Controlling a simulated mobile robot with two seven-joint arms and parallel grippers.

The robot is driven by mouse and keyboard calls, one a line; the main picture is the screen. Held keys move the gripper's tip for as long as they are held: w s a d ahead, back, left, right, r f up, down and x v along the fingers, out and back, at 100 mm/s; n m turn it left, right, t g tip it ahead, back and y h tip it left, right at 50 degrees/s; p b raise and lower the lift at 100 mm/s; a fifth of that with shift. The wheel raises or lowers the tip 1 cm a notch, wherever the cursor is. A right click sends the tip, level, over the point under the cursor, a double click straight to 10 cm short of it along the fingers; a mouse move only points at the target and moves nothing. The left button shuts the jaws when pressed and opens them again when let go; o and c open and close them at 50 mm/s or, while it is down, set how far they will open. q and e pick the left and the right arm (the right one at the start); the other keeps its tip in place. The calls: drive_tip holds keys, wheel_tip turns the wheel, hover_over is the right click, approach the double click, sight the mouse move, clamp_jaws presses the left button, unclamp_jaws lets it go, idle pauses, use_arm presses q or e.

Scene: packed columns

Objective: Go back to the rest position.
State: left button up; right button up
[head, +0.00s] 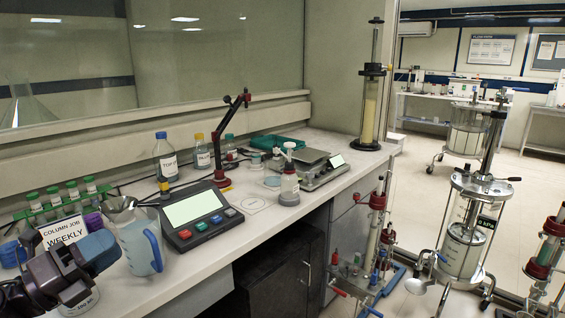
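My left gripper (88,262) shows at the lower left, dark with blue-grey parts, above the front left of the bench. A white-labelled container (84,306) shows just under it, mostly hidden by the gripper and cut by the picture's lower edge. I cannot tell whether the fingers are apart or closed, or whether they touch that container. My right gripper is not in view.
Close to the gripper's right stand a jug with a blue handle (137,244) and a balance-like device with a screen (194,209). Glass columns on stands (470,235) occupy the floor at right.

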use_arm(q)
drive_tip(key=s+a+f+n+y, duration=0.25)
drive_tip(key=f+n+y, duration=0.35)
drive_tip(key=f+n, duration=0.6)
drive_tip(key=s+a+f+n+y, duration=0.1)
drive_tip(key=a+f+n+y, duration=0.35)
drive_tip(key=f+n, duration=0.75)
drive_tip(key=s+d+f+n+g+y, duration=0.1)
drive_tip(key=s+d+f+n+g, duration=0.1)
drive_tip(key=s+f, duration=0.5)
drive_tip(key=s+d+f+n+g+y, duration=0.2)
drive_tip(key=s+d+f+n, duration=0.3)
drive_tip(key=s+d+f, duration=0.2)
drive_tip(key=shift+s+f+n, duration=0.3)
drive_tip(key=shift+s+f, duration=0.5)
drive_tip(key=shift+s, duration=0.25)
